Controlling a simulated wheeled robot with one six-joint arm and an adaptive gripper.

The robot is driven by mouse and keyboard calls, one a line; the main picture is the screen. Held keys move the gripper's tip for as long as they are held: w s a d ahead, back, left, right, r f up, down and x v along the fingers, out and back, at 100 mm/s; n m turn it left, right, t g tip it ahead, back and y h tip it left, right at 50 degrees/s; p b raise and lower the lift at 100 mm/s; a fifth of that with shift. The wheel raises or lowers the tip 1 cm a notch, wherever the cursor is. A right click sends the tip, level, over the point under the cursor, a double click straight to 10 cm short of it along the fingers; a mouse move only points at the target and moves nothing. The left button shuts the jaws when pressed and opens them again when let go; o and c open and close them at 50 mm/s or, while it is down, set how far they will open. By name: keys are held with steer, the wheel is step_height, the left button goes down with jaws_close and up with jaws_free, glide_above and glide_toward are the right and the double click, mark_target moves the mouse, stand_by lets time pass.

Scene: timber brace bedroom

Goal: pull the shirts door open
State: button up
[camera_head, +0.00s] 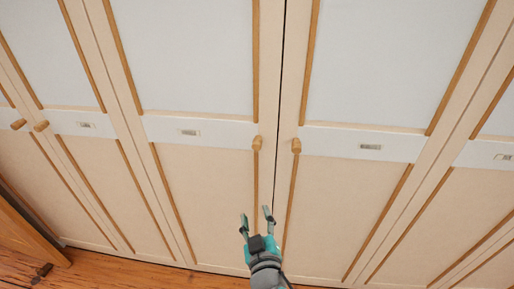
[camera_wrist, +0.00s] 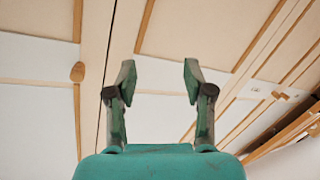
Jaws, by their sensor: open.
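A pale wardrobe with several panelled doors fills the head view. The middle-left door (camera_head: 205,175) and middle-right door (camera_head: 345,190) meet at a dark seam. Each has a small wooden knob beside the seam, the left knob (camera_head: 257,143) and the right knob (camera_head: 296,145). Small label plates (camera_head: 188,132) (camera_head: 370,147) are too small to read, so I cannot tell which door is shirts. My gripper (camera_head: 257,215) is open and empty, below the left knob in the picture. In the wrist view, my fingers (camera_wrist: 158,82) are apart with only door panels between them; one knob (camera_wrist: 77,72) shows to their left.
Another pair of knobs (camera_head: 41,126) is at the far left. Another label plate (camera_head: 503,157) is at the right edge. Wooden floor (camera_head: 130,270) shows at the bottom left, beside a brown wooden piece (camera_head: 25,235). The middle doors look shut.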

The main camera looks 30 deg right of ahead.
mark_target(256, 149)
steer(key=w+d+r+m+g+h, duration=0.15)
steer(key=w+r+m+h, duration=0.35)
steer(key=r, duration=0.6)
steer(key=x, duration=1.1)
steer(key=shift+r, duration=0.1)
jaws_close()
